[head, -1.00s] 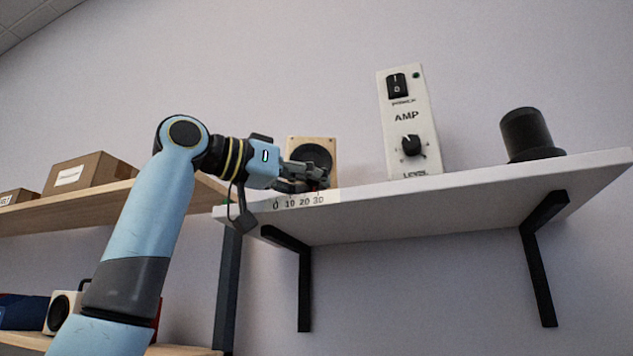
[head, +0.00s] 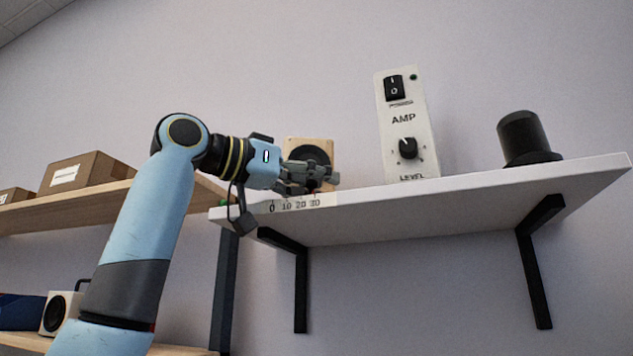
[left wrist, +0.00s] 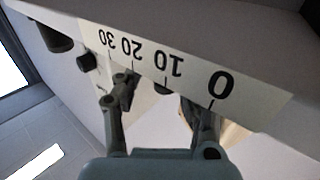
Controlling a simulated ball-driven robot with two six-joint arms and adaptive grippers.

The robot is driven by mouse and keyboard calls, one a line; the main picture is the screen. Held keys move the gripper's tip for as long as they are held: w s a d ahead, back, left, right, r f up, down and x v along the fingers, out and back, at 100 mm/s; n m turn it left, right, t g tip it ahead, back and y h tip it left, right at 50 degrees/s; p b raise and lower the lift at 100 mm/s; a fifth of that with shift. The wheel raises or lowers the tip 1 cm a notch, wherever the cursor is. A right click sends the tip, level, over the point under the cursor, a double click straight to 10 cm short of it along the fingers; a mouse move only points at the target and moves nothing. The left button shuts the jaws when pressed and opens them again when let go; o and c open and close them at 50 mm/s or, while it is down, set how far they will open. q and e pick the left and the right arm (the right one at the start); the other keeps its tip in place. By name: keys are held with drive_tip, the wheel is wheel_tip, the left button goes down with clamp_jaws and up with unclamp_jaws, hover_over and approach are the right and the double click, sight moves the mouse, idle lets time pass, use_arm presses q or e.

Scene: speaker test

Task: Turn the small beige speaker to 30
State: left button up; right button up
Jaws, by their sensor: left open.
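The small beige speaker (head: 326,148) with a round black cone stands on the white shelf, behind the scale. My left gripper (head: 322,180) is in front of its lower part and hides some of it. A bit of red shows low by the fingers. The scale strip (head: 258,208) on the shelf's front edge reads 0, 10, 20, 30. In the left wrist view the scale (left wrist: 187,72) appears upside down. My left gripper's fingers (left wrist: 162,112) are spread apart there. A tan part, likely the speaker (left wrist: 236,137), shows behind one finger. Contact cannot be told. My right gripper is out of view.
On the white shelf (head: 450,196), a white AMP box (head: 405,125) with switch and level knob stands to the right. A black cylinder (head: 522,135) stands farther right. A cardboard box (head: 85,172) and another speaker (head: 54,314) are on wooden shelves at left.

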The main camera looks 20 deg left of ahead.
use_arm(q)
drive_tip(key=shift+w, duration=0.1)
drive_tip(key=shift+a, duration=0.15)
drive_tip(key=v, duration=1.2)
drive_tip(key=shift+c, duration=0.5)
